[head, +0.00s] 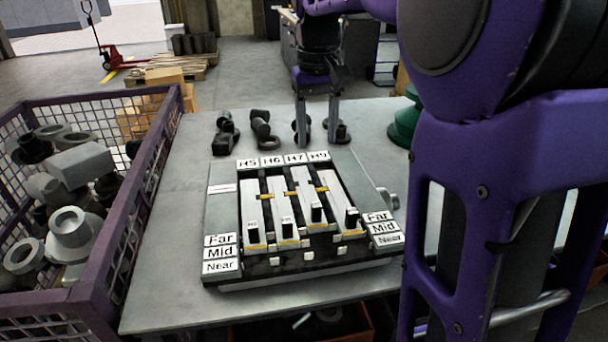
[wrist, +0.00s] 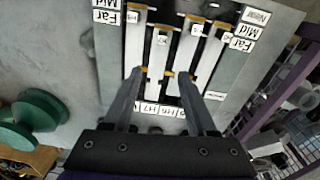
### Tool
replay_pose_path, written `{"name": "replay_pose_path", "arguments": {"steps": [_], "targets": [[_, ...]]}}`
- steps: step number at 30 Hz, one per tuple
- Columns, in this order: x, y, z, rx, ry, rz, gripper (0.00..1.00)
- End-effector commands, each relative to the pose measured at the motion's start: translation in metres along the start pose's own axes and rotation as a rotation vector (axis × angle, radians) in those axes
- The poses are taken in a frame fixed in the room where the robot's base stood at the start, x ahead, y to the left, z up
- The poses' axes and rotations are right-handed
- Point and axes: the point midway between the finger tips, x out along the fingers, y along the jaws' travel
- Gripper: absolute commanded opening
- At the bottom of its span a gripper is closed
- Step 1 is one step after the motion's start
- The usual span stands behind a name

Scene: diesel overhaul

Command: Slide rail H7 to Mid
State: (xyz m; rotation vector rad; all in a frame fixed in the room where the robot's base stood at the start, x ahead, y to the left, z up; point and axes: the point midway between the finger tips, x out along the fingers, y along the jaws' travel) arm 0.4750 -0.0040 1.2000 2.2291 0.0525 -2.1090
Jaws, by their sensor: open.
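The slide panel (head: 222,196) lies on the table with four white rails, labelled H5, H6, H7 and H9 at its far edge. Rail H7 (head: 309,190), third from the left, has a black upright knob (head: 316,212). Its yellow front end sits farther back than its neighbours', about level with the Far labels. In the wrist view, seen from the opposite side, rail H7 (wrist: 158,52) is second from the left. My gripper (head: 318,142) is open and empty, pointing down around the panel's far edge. In the wrist view its fingers (wrist: 163,77) appear either side of the middle rails.
Rails H5 (head: 253,205), H6 (head: 281,204) and H9 (head: 336,195) stand close beside H7, with their own knobs. Dark metal parts (head: 262,130) lie behind the panel. A purple mesh crate (head: 105,230) of parts stands left. A green part (head: 405,125) is at the right.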

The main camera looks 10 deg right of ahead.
Motion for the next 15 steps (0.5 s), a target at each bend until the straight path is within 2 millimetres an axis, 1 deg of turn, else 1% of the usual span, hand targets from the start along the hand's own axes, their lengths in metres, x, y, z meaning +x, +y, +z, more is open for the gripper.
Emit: {"name": "replay_pose_path", "arguments": {"steps": [1,4,8,10,14,15], "targets": [[0.004,0.0,0.003,0.028,-0.021,-0.01,0.57],[0.009,-0.003,0.007,0.062,-0.047,-0.023,0.57],[0.014,-0.005,0.008,0.078,-0.058,-0.028,0.57],[0.02,-0.005,0.009,0.078,-0.06,-0.029,0.57],[0.04,-0.006,0.011,0.077,-0.062,-0.028,0.57],[0.049,-0.006,0.011,0.077,-0.061,-0.028,0.57]]}}
